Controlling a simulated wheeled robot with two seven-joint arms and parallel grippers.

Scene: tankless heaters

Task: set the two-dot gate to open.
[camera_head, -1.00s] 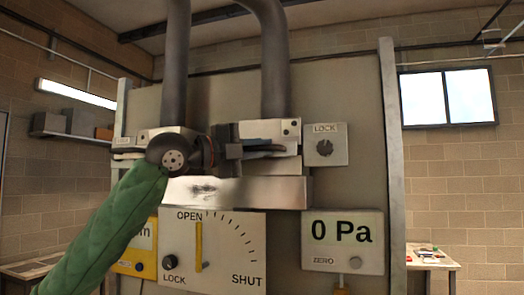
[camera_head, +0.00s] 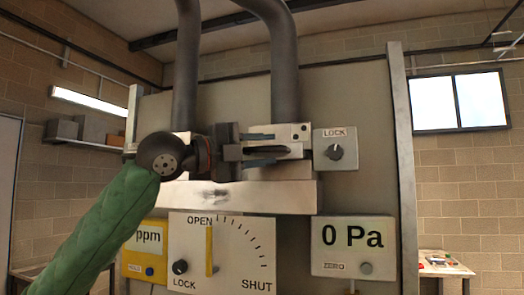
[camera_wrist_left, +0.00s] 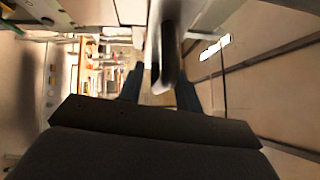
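The two-dot gate shows as a pale plate with two dark dots (camera_head: 299,132) on the metal housing at the upper middle of the panel. A dark lever (camera_head: 273,149) sticks out from it to the left; it also shows in the wrist view (camera_wrist_left: 168,50). My left gripper (camera_head: 262,149) is open, with one finger above the lever and one below, with gaps visible. In the wrist view its fingers (camera_wrist_left: 158,92) stand apart on either side of the lever. A LOCK knob (camera_head: 335,152) sits just right of the gate. My right gripper is not in view.
Below is an OPEN–SHUT scale (camera_head: 235,262) with a yellow upright pointer (camera_head: 209,250) near OPEN and its own LOCK knob (camera_head: 180,267). A yellow ppm box (camera_head: 150,236) and a 0 Pa display (camera_head: 352,235) flank it. Two dark pipes (camera_head: 186,70) rise above.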

